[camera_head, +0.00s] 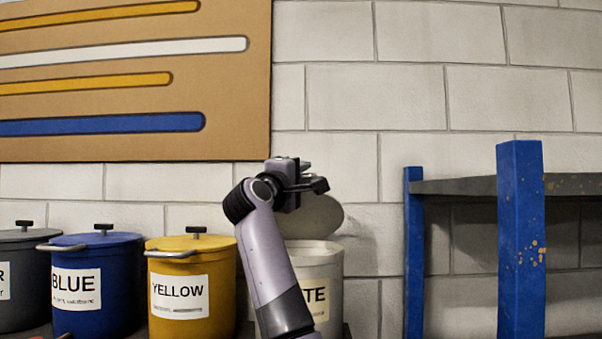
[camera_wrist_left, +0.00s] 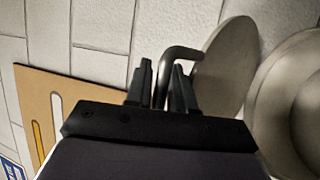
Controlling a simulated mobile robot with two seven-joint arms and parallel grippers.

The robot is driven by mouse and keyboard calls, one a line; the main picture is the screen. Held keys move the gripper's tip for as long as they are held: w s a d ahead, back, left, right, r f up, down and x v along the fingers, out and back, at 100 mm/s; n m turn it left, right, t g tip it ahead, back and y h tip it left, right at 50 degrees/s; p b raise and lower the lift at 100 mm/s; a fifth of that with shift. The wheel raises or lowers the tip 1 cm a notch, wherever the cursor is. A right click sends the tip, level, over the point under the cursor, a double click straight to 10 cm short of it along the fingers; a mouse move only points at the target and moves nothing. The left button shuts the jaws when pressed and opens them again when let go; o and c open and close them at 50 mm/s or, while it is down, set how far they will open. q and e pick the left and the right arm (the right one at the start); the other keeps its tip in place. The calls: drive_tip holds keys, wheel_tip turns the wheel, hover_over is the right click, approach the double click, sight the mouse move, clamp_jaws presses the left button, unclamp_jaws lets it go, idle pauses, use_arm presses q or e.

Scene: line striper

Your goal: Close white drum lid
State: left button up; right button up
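The white drum (camera_head: 316,260) stands at the right end of a row of drums. Its label is partly hidden by my left arm, leaving "TE" in view. Its round grey lid (camera_head: 322,217) stands tilted up at the back of the open drum, near the wall. The lid also shows in the left wrist view (camera_wrist_left: 228,72), beside the drum's round rim (camera_wrist_left: 268,100). My left gripper (camera_head: 308,177) is at the upper part of the lid. In the left wrist view the bent lid handle (camera_wrist_left: 180,53) runs between its close-set fingers (camera_wrist_left: 162,85), which look shut on it. My right gripper is out of view.
A yellow drum (camera_head: 185,262), a blue drum (camera_head: 105,262) and a dark drum (camera_head: 22,240) stand to the left, lids on. A blue-posted shelf (camera_head: 520,235) stands at the right. A striped board (camera_head: 225,120) hangs on the block wall behind.

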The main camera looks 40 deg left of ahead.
use_arm(q)
clamp_jaws()
drive_tip(key=s+d+f+m+t+b, duration=0.1)
drive_tip(key=s+d+f+b, duration=0.1)
drive_tip(key=f+b, duration=0.5)
drive_tip(key=s+d+f+m+t+b, duration=0.1)
drive_tip(key=s+f+t+b, duration=0.1)
drive_tip(key=f+b, duration=0.5)
drive_tip(key=shift+s+d+f+b, duration=0.25)
drive_tip(key=shift+d+f+b, duration=0.15)
drive_tip(key=shift+b, duration=0.4)
unclamp_jaws()
drive_tip(key=shift+f, duration=0.1)
drive_tip(key=shift+f, duration=0.1)
